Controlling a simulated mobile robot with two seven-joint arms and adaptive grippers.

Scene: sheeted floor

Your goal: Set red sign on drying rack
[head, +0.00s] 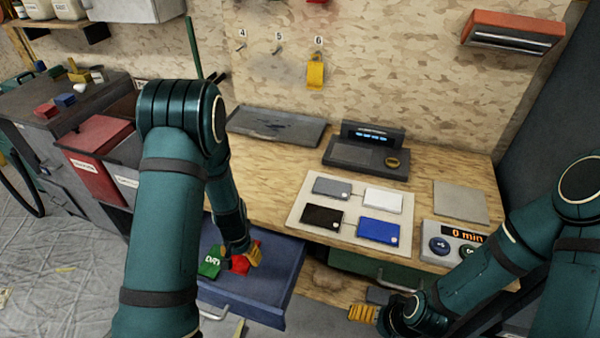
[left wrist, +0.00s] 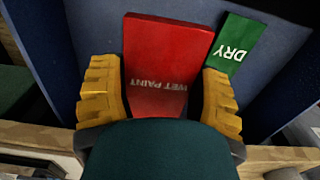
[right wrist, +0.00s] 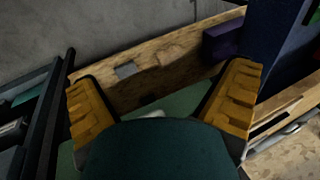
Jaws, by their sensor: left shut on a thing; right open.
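The red sign (head: 241,264) with white "WET PAINT" letters is in the open blue drawer (head: 262,300). It also shows in the left wrist view (left wrist: 158,60), between the yellow fingers. My left gripper (head: 243,259) is shut on the red sign, reaching down into the drawer. A green sign (head: 210,262) reading "DRY" lies beside it to the left in the head view. My right gripper (head: 366,308) is open and empty, low in front of the bench; its spread fingers show in the right wrist view (right wrist: 165,85). I cannot tell which thing is the drying rack.
The wooden bench (head: 270,185) carries a dark tray (head: 277,125), a dark device with a display (head: 367,150), a board with coloured plates (head: 335,180) and a timer box (head: 453,243). A red bin (head: 98,170) stands left. Several numbered hooks are on the wall.

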